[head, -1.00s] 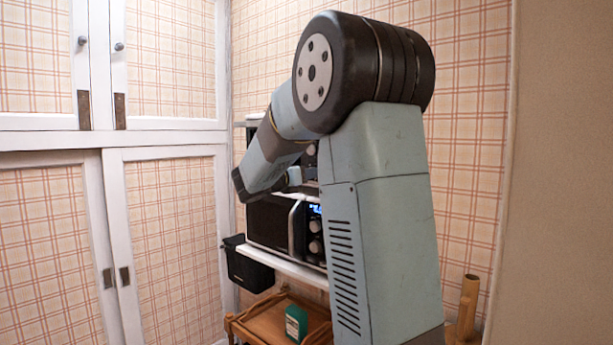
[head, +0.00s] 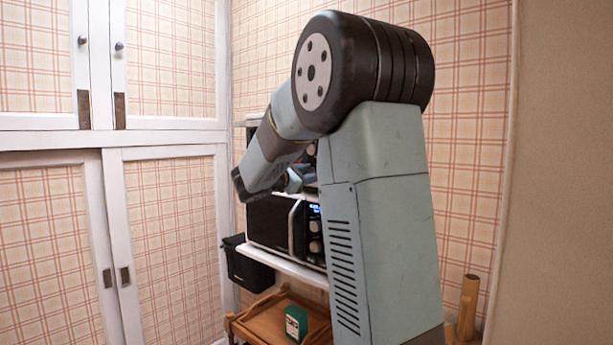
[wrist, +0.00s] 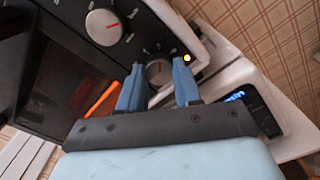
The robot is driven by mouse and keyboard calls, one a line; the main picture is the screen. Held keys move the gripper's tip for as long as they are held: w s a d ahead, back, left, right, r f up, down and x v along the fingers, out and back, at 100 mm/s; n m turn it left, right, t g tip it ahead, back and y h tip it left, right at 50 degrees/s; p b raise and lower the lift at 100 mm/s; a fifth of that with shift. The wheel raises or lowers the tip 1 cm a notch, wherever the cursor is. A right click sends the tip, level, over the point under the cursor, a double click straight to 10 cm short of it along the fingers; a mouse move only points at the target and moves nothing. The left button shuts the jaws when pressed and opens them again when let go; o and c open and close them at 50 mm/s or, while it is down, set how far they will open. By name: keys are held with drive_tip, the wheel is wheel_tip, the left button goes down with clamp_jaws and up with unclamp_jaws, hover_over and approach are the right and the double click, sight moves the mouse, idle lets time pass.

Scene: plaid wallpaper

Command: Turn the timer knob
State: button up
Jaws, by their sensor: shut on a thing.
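In the wrist view, a round grey control knob (wrist: 158,72) with a red pointer mark sits on the dark front panel of the upper oven (wrist: 60,75). My gripper (wrist: 158,68) has its two blue fingers on either side of this knob and is shut on it. A larger knob (wrist: 103,27) with a red pointer sits beside it on the same panel, clear of the fingers. I cannot read the labels, so I cannot tell for sure which knob is the timer. In the head view, my arm hides the gripped knob.
A black and white microwave (head: 270,225) with a blue display stands on the shelf below. Lower down is a wooden cart (head: 262,322) with a green container (head: 296,322). A dark bin (head: 248,268) hangs beside the shelf.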

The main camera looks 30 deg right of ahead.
drive_tip(key=shift+f+m, duration=0.2)
drive_tip(key=shift+m, duration=4)
drive_tip(key=o, duration=0.7)
drive_tip(key=shift+s, duration=0.1)
drive_tip(key=o, duration=0.3)
drive_tip(key=shift+r, duration=0.1)
drive_tip(key=shift+o, duration=0.2)
drive_tip(key=v, duration=1.3)
drive_tip(key=shift+a, duration=0.4)
